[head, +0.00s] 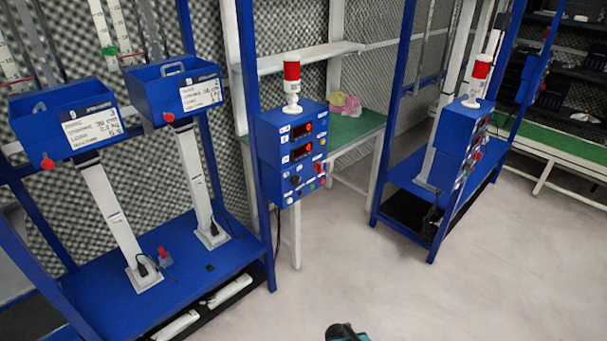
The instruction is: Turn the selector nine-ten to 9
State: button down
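A blue control box (267,153) with a red-topped beacon (291,82) hangs on a blue post near the middle. Its front has two displays with red marks, a black round knob (295,180), and red and other small buttons. A second similar control box (460,140) stands to the right, seen at an angle, with its controls hard to make out. The labels are too small to read, so I cannot tell which control is the selector nine-ten or where it points. A small black and teal part at the bottom edge looks like my arm. My gripper's fingers are not visible.
Two blue bins (70,120) on white columns stand on a blue platform (175,270) at the left. A green-topped table (357,130) with a pink and yellow toy (345,104) is behind the middle box. The pale floor (400,280) in front is clear.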

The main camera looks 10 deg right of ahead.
aim_at(295, 180)
jog(key=i, duration=0.9)
jog(key=z, duration=0.85)
jog(key=k, duration=0.6)
jog(key=z, duration=0.05)
